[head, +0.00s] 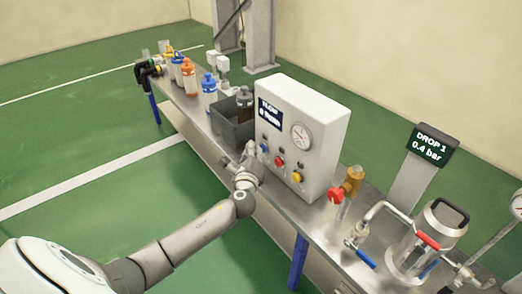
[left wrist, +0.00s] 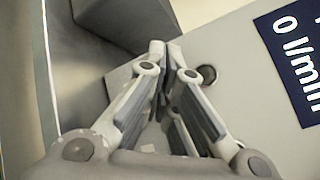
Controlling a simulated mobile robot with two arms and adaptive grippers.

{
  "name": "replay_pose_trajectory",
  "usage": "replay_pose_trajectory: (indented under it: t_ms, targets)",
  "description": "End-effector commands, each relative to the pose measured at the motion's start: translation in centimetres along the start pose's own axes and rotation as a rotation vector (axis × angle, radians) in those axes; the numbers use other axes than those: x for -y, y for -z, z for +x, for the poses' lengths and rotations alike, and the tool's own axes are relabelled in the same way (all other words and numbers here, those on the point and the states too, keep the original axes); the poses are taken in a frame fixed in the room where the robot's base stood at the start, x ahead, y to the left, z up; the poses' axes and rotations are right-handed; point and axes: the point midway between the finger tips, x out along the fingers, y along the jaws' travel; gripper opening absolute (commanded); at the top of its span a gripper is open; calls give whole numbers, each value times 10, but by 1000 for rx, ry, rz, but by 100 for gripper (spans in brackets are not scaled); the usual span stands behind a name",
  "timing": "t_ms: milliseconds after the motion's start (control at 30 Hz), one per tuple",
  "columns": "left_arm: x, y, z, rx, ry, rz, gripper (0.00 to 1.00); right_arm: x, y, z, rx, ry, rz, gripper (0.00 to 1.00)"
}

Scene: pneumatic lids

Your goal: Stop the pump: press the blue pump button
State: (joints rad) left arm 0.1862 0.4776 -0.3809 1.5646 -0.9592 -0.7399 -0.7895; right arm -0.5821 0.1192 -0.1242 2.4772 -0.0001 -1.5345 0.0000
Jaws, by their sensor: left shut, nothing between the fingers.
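The white pump box (head: 300,125) stands on the metal bench. On its front are the blue button (head: 263,147), a red button (head: 279,162) and a yellow button (head: 297,177), each with a small grey knob or fitting near it. My left gripper (head: 250,149) is shut and empty, its tips close to the panel just left of the blue button. In the left wrist view my fingers (left wrist: 166,52) meet in front of the pale panel. A dark round part (left wrist: 207,75) shows beside them; the blue button is not visible there. Whether the tips touch anything cannot be told.
The box's flow display (left wrist: 297,45) reads 0 l/min. A dark grey bin (head: 230,130) stands left of the box. Bottles (head: 188,78) line the bench's far end. A red-handled valve (head: 337,195), a steel pot (head: 437,235) and a "0.4 bar" display (head: 430,146) are at right.

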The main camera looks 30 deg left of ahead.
Motion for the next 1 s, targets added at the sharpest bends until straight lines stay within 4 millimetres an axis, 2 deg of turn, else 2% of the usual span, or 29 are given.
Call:
replay_pose_trajectory:
  t_ms: [167,433,633,1000]
  targets:
    - [-4,-3,-6,-2,-1,1,0,0,1,-3,2,-1,0,0]
    - [-19,-18,-25,-2,-3,1,0,-2,-6,-11,48,-3,2,0]
    - [-28,-27,-38,-1,-3,2,0,-2,-4,-15,45,-4,2,0]
    - [-31,-30,-42,0,-2,1,0,-3,-4,-15,41,-4,2,0]
